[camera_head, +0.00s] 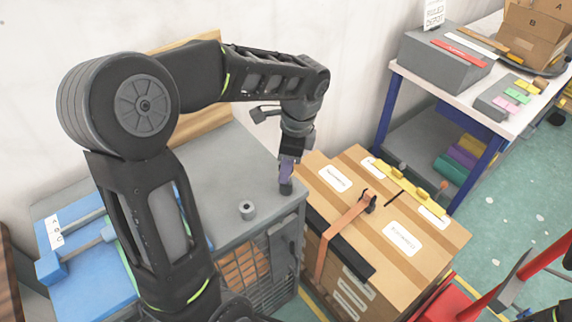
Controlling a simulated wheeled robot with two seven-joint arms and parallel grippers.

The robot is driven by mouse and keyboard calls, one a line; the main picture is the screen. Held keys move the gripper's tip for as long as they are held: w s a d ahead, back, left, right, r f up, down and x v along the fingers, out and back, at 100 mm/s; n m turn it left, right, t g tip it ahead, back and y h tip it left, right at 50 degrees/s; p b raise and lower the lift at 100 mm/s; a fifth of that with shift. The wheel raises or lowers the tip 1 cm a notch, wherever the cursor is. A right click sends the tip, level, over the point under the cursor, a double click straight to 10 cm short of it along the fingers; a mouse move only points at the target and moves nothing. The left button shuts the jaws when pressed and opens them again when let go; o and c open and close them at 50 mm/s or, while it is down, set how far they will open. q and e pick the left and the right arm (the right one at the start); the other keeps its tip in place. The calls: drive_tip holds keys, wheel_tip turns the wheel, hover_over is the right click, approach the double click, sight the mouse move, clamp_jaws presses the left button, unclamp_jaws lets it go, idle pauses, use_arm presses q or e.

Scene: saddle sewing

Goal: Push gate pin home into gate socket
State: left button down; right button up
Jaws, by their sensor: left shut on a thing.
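My left gripper (289,163) points down over the right corner of the grey cabinet top (225,165). It is shut on what looks like the gate pin, a mostly hidden slim purple-grey piece. A short dark cylinder (286,187) is directly under the fingertips at the cabinet's edge; it may be the gate socket or the pin's lower end, and I cannot tell how deep the pin sits. The wire gate (245,272) is on the cabinet's front below. My right gripper is not in view.
A grey ring-shaped cylinder (247,209) stands on the cabinet top. Strapped cardboard boxes (383,215) stand close on the right. A blue-legged bench (447,85) is behind them. A blue fixture (72,262) is at left. My left arm hides part of the cabinet.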

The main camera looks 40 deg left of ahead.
use_arm(q)
drive_tip(key=shift+f+b, duration=0.45)
drive_tip(key=shift+f, duration=0.3)
drive_tip(key=c, duration=1)
unclamp_jaws()
drive_tip(key=shift+o, duration=0.2)
drive_tip(key=r, duration=0.5)
drive_tip(key=d+r, duration=0.1)
drive_tip(key=r, duration=0.2)
drive_tip(key=shift+w+b, duration=0.25)
drive_tip(key=shift+b, duration=0.1)
drive_tip(key=shift+f, duration=0.1)
drive_tip(key=shift+w, duration=0.1)
